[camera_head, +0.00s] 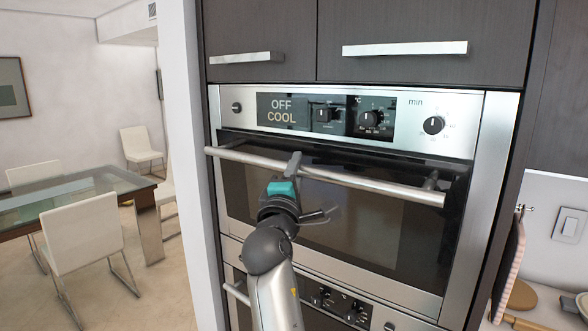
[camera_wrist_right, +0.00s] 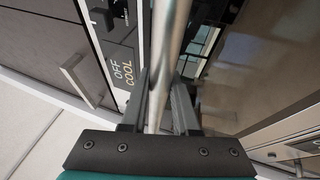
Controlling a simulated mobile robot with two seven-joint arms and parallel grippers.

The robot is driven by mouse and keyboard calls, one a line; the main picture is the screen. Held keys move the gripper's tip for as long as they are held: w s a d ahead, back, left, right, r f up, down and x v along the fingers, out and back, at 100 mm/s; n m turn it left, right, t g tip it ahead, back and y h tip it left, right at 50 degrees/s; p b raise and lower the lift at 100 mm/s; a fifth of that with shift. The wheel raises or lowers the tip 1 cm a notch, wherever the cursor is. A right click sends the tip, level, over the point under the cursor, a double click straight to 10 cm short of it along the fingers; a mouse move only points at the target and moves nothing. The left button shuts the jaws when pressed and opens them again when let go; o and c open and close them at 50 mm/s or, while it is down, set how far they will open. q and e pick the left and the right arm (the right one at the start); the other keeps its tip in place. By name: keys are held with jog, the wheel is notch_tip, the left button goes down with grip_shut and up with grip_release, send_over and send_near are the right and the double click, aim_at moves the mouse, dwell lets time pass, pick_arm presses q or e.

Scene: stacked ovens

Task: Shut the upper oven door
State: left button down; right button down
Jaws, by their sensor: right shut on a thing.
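The upper oven door (camera_head: 350,215) is a dark glass panel in a steel frame, below a control panel reading "OFF COOL". It sits close to the oven front, with a dark strip above it; I cannot tell if it is fully closed. Its round steel handle (camera_head: 385,184) runs across the top and stands off from the glass. My right gripper (camera_head: 292,168) is shut on this handle, left of its middle. In the right wrist view the handle (camera_wrist_right: 171,45) passes between the two fingers of the gripper (camera_wrist_right: 160,85). My left gripper is not in view.
The control panel (camera_head: 400,116) with knobs is just above the door. A lower oven (camera_head: 340,302) is below, partly hidden by my right arm. Dark cabinets (camera_head: 400,20) are overhead. A glass table (camera_head: 75,195) with white chairs stands left; a counter (camera_head: 555,300) is right.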

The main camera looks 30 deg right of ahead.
jog(key=shift+w+d+r+p, duration=0.2)
jog(key=shift+d+p, duration=0.05)
jog(key=shift+d, duration=0.3)
jog(key=shift+w+d+r+p, duration=0.15)
jog(key=shift+w+d+p, duration=0.05)
jog(key=shift+d, duration=0.35)
jog(key=c, duration=0.7)
grip_release()
jog(key=shift+f, duration=0.1)
jog(key=shift+f, duration=0.15)
